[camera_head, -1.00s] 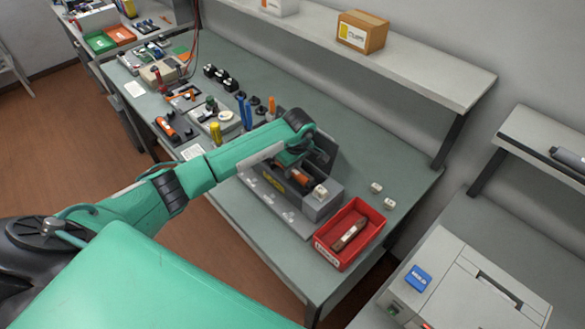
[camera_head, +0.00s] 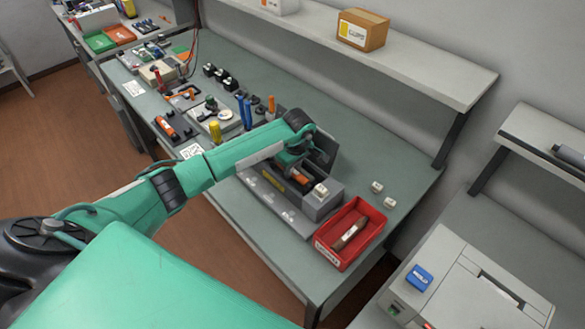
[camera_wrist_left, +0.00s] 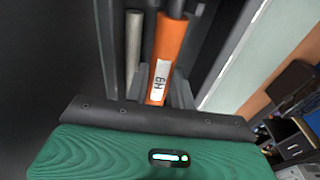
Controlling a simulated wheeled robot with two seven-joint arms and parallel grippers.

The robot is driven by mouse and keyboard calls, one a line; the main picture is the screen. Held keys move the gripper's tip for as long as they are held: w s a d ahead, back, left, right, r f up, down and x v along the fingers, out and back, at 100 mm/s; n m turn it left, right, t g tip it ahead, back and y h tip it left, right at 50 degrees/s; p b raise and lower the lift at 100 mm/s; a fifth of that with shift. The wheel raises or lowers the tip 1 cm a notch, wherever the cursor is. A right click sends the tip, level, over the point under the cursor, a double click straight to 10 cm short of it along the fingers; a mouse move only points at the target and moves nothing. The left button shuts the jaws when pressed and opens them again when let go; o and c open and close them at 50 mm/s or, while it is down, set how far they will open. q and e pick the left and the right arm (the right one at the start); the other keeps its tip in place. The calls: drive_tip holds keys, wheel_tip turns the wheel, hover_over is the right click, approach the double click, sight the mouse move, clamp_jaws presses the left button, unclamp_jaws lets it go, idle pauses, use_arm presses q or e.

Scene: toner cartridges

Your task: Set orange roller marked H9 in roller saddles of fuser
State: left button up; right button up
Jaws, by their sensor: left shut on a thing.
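The orange roller (camera_head: 303,180) lies inside the open grey fuser (camera_head: 322,205) on the bench. The left wrist view shows the roller (camera_wrist_left: 170,45) with a white label reading H9, running lengthwise in the dark trough. My left gripper (camera_head: 297,170) reaches down into the fuser and is shut on the roller. In the left wrist view its fingers (camera_wrist_left: 158,88) flank the roller. A pale metal rod (camera_wrist_left: 133,45) runs beside it. The saddles are hidden, so I cannot tell whether the roller is seated. My right gripper is not in view.
A red bin (camera_head: 368,245) holding a brown roller stands just right of the fuser. Two small white blocks (camera_head: 377,187) lie behind the bin. Several tools and parts crowd the bench to the left. A shelf (camera_head: 430,80) runs above the bench's back.

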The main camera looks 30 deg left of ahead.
use_arm(q)
drive_tip(key=shift+f+b, duration=0.35)
drive_tip(key=shift+f, duration=0.1)
drive_tip(key=o, duration=1.1)
drive_tip(key=shift+r, duration=0.1)
drive_tip(key=shift+r, duration=0.3)
drive_tip(key=r+b, duration=0.1)
drive_tip(key=r, duration=0.3)
drive_tip(key=d+r+b, duration=0.1)
drive_tip(key=r, duration=0.3)
drive_tip(key=r+b, duration=0.2)
drive_tip(key=r, duration=0.3)
drive_tip(key=shift+s+d, duration=0.25)
drive_tip(key=shift+d, duration=0.05)
